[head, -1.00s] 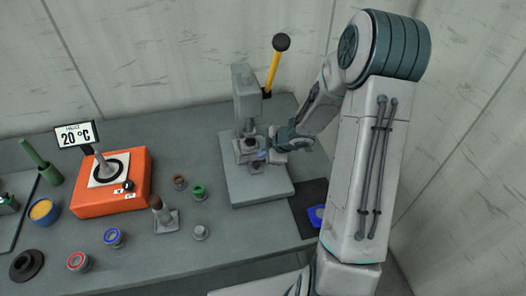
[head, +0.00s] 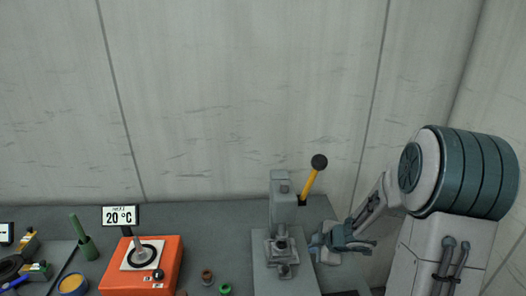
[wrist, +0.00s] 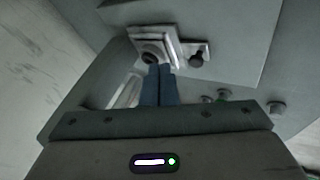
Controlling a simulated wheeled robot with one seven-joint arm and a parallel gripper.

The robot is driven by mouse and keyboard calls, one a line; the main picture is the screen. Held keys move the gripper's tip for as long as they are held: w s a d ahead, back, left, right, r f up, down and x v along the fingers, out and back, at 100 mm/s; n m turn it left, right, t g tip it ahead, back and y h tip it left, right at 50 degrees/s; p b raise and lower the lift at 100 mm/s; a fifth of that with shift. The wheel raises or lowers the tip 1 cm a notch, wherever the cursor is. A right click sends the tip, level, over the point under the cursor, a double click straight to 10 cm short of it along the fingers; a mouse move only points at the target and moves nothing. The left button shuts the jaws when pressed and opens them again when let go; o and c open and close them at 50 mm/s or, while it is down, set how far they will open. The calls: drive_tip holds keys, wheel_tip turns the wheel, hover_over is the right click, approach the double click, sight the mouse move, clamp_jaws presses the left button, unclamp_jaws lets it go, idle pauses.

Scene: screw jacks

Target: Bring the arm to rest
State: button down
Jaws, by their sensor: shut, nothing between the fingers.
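My gripper (head: 316,246) is to the right of the grey press (head: 281,205) in the head view, its fingers toward the press. In the wrist view my gripper (wrist: 160,70) shows two blue-grey fingers pressed together with nothing between them. Their tips appear just in front of the press's pale square fixture (wrist: 176,40); whether they touch it I cannot tell. The press has a yellow lever (head: 308,186) with a black knob, tilted up to the right.
A green cylinder (head: 87,247) and a yellow-topped blue cup (head: 72,284) are further left. A wall stands behind.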

drive_tip(key=s+d+r+m+h+b, duration=0.2)
drive_tip(key=s+r+m+h, duration=0.15)
drive_tip(key=r+m, duration=0.2)
drive_tip(key=s+d+r+m+h+b, duration=0.1)
drive_tip(key=s+d+r+m+h, duration=0.25)
drive_tip(key=r, duration=0.25)
drive_tip(key=s+a+m+g+y+b, duration=0.1)
drive_tip(key=s+a+m, duration=0.2)
drive_tip(key=s, duration=0.5)
drive_tip(key=s+a+m+g+y+b, duration=0.1)
drive_tip(key=s+a+m+y+b, duration=0.1)
drive_tip(key=s+a+m, duration=0.2)
drive_tip(key=s+a, duration=0.2)
drive_tip(key=s, duration=0.2)
drive_tip(key=shift+a+g, duration=0.2)
drive_tip(key=shift+g, duration=0.1)
